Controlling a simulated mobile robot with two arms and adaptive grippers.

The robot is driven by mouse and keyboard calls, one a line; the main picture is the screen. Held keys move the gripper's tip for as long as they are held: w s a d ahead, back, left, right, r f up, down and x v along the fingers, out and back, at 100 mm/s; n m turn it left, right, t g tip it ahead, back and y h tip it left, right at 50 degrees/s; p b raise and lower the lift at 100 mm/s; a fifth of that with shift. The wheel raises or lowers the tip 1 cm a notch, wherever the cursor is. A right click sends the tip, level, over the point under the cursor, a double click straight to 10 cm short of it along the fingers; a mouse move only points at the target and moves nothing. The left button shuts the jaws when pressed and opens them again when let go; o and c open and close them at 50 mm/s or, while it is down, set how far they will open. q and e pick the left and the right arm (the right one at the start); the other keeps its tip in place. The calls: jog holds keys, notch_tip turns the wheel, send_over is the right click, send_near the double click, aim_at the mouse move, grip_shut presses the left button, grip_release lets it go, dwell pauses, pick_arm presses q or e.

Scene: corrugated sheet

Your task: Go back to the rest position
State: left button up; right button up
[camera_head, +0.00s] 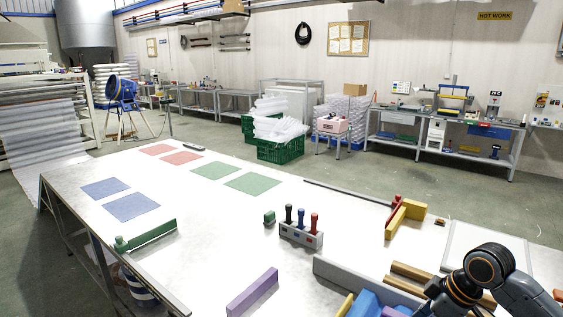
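Part of my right arm shows at the lower right, with dark grey links and black joints ringed in orange. It hangs over the near right part of the white table (215,235). Its fingertips do not show; the arm runs out of the picture at the bottom edge. My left arm and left gripper are not in view. I see nothing held.
On the table lie blue, red and green squares, a green bar (150,235), a purple bar (252,292), a grey holder (301,235) with colored-handled tools, and a yellow-and-red piece (405,217). Beyond are green crates (281,148) and a workbench (440,148).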

jog(key=s+a+f+m, duration=0.2)
jog(key=s+a+f, duration=1)
jog(key=s+f, duration=0.15)
jog(key=s+d+f+m+t+h, duration=0.1)
jog(key=s+d+m+h, duration=0.2)
jog(key=s+m, duration=0.7)
jog(key=s+f+n+g+b, duration=0.1)
jog(key=s+f+n+b, duration=0.15)
jog(key=f, duration=1.25)
jog(key=s+f+n+b, duration=0.1)
jog(key=f+b, duration=0.2)
jog(key=f, duration=1.2)
pick_arm(q)
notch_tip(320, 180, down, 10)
jog(key=b, duration=0.4)
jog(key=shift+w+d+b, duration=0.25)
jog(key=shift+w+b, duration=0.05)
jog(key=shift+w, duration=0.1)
pick_arm(e)
jog(key=s+d+f, duration=0.1)
jog(key=s+f, duration=0.8)
jog(key=f, duration=0.2)
jog(key=s+d+f+g, duration=0.1)
jog(key=s+d+f, duration=0.1)
jog(key=s+f, duration=0.6)
notch_tip(320, 180, down, 4)
jog(key=shift+s+d+r+g, duration=0.15)
jog(key=shift+s+r+g, duration=0.1)
jog(key=shift+s+g, duration=0.1)
